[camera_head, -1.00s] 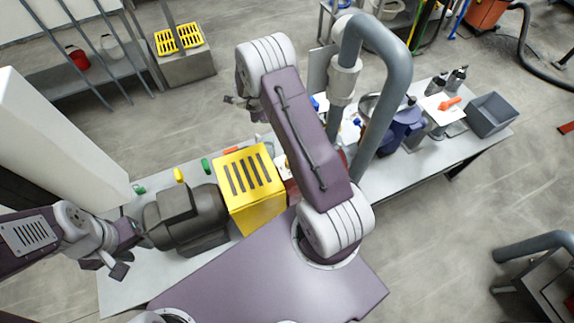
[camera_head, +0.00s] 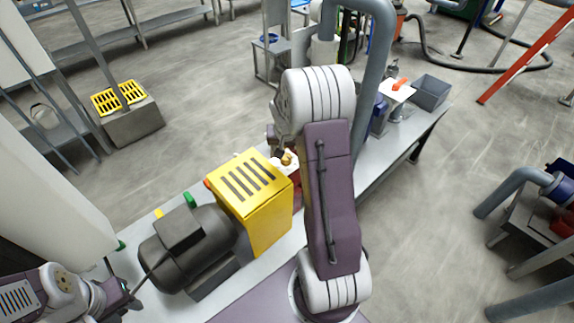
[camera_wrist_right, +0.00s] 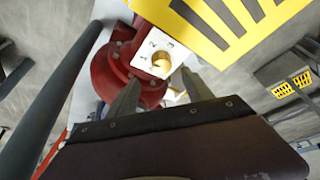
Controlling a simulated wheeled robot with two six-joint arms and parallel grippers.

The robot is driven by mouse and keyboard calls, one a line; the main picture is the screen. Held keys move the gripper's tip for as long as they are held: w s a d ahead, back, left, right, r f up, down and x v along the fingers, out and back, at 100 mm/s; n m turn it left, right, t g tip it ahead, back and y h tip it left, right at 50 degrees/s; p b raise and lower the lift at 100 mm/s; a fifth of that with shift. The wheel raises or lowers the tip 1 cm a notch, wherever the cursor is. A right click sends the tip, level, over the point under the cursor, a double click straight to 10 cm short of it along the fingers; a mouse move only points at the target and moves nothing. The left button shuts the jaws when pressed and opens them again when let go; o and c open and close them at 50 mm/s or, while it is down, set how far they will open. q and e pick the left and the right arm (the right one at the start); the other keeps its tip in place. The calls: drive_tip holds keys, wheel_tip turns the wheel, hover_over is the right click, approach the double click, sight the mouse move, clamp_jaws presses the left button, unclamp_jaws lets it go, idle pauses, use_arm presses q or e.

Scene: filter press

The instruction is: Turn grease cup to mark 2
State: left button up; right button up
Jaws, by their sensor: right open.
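The brass grease cup (camera_wrist_right: 161,60) sits on a white plate (camera_wrist_right: 151,46) with marks 1, 2 and 3, on a red housing (camera_wrist_right: 107,72). In the right wrist view, my right gripper (camera_wrist_right: 158,76) is open, its two fingers pointing toward the plate on either side of the cup's lower side. I cannot tell whether they touch it. The cup also shows small in the head view (camera_head: 288,158), beside the yellow guard; my right gripper is mostly hidden there behind my arm. My left gripper (camera_head: 122,299) is at the lower left, away from the cup; its fingers are unclear.
The yellow slotted guard (camera_head: 262,215) stands right beside the cup, with a dark motor (camera_head: 185,245) to its left. A thick grey pipe (camera_head: 372,75) rises behind my right arm. A grey bin (camera_head: 430,92) stands at the bench's far end.

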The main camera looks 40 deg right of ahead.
sight(286, 157)
drive_tip(key=x, duration=0.4)
drive_tip(key=shift+a+f, duration=0.15)
drive_tip(key=shift+a, duration=0.1)
drive_tip(key=x, duration=0.4)
drive_tip(key=shift+w+d+f+p, duration=0.25)
drive_tip(key=shift+w+d+p, duration=0.05)
drive_tip(key=shift+d, duration=0.05)
use_arm(q)
drive_tip(key=shift+a+r, duration=0.15)
drive_tip(key=shift+r, duration=0.1)
use_arm(e)
drive_tip(key=shift+a, duration=0.15)
